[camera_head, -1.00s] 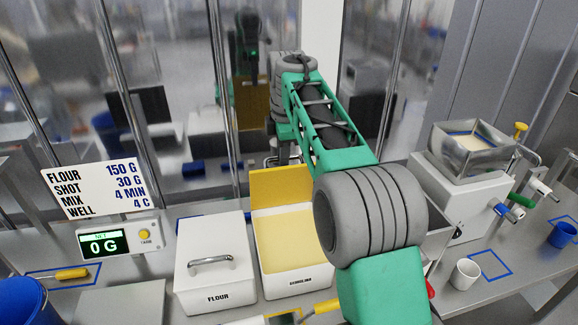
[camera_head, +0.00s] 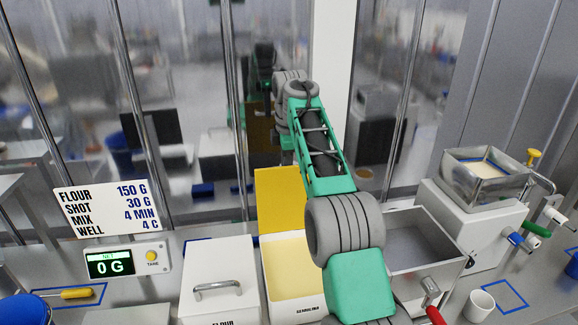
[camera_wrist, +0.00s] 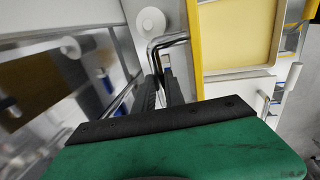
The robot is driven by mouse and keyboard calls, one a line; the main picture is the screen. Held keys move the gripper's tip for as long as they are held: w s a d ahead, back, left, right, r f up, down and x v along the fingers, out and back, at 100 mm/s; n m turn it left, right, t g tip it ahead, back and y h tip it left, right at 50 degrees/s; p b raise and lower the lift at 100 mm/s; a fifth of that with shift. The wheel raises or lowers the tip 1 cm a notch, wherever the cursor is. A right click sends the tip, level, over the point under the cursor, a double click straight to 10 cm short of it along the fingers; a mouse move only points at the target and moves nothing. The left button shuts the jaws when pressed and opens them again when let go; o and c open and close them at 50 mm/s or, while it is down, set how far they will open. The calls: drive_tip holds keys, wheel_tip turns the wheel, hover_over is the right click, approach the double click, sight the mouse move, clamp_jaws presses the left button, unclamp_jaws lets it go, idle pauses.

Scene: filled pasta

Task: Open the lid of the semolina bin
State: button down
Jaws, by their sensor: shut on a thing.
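The semolina bin (camera_head: 297,312) is a white box with pale yellow semolina inside, in the lower middle of the head view. Its lid (camera_head: 281,200) stands up at the back edge, yellow underside facing the camera, so the bin is open. In the wrist view the semolina (camera_wrist: 240,35) lies right of the lid's yellow edge (camera_wrist: 195,50). My gripper (camera_wrist: 161,80) is shut on the lid's chrome handle (camera_wrist: 166,42), on the lid's outer side. My arm and the lid hide my gripper and the handle in the head view.
The closed flour bin (camera_head: 220,275) stands left of the semolina bin. An open metal tray (camera_head: 425,245), a white cup (camera_head: 480,304) and a machine with a hopper (camera_head: 485,175) stand right. A glass partition is behind.

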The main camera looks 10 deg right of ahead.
drive_tip(key=shift+r, duration=0.2)
drive_tip(key=c, duration=1.4)
unclamp_jaws()
drive_tip(key=shift+f, duration=0.1)
drive_tip(key=shift+r, duration=1.4)
drive_tip(key=s+r, duration=0.2)
drive_tip(key=s+r+b, duration=0.1)
drive_tip(key=s+r, duration=0.1)
drive_tip(key=r, duration=0.1)
drive_tip(key=shift+s+a+r, duration=0.1)
drive_tip(key=shift+s+r, duration=0.1)
drive_tip(key=s+r+b, duration=0.4)
drive_tip(key=s, duration=0.5)
drive_tip(key=shift+s+a+r+b, duration=0.15)
drive_tip(key=shift+s+r+b, duration=0.15)
drive_tip(key=shift+r+b, duration=0.1)
